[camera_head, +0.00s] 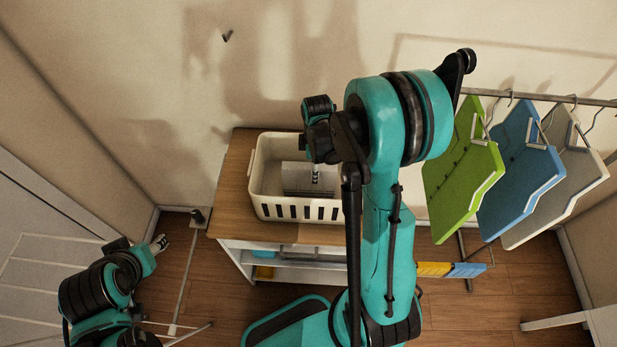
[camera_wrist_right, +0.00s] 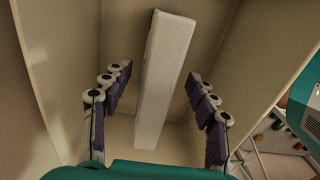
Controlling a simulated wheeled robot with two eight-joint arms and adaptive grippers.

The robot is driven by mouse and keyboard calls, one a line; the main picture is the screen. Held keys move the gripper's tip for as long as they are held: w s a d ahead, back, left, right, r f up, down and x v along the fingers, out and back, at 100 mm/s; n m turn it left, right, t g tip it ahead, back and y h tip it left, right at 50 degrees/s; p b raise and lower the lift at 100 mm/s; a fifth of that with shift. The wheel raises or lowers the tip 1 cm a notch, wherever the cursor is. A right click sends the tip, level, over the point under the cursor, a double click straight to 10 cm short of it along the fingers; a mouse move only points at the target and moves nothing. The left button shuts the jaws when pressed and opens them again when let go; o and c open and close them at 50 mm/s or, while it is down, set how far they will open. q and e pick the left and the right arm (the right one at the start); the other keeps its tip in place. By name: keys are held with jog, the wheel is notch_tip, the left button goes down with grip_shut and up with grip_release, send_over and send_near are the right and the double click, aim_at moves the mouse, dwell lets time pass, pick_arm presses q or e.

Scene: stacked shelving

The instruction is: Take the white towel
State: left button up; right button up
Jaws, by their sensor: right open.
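The white towel (camera_wrist_right: 166,75) shows in the right wrist view as a long, narrow folded block inside a pale container. In the head view a pale folded shape, which looks like the towel (camera_head: 295,178), lies in the white basket (camera_head: 280,210). My right gripper (camera_wrist_right: 158,74) is open, with one finger on each side of the towel and visible gaps between. In the head view it is mostly hidden under my right wrist, over the basket. My left gripper (camera_head: 159,243) is at lower left, away from the basket; its finger opening is too small to judge.
The basket stands on a wooden-topped shelf unit (camera_head: 237,170) against the wall. To the right, green (camera_head: 460,165), blue (camera_head: 520,170) and white (camera_head: 560,190) folded items hang from a rail (camera_head: 540,96). A white rack (camera_head: 50,270) stands at lower left.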

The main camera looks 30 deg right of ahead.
notch_tip(320, 180, down, 3)
jog(key=shift+d+r, duration=0.1)
grip_shut()
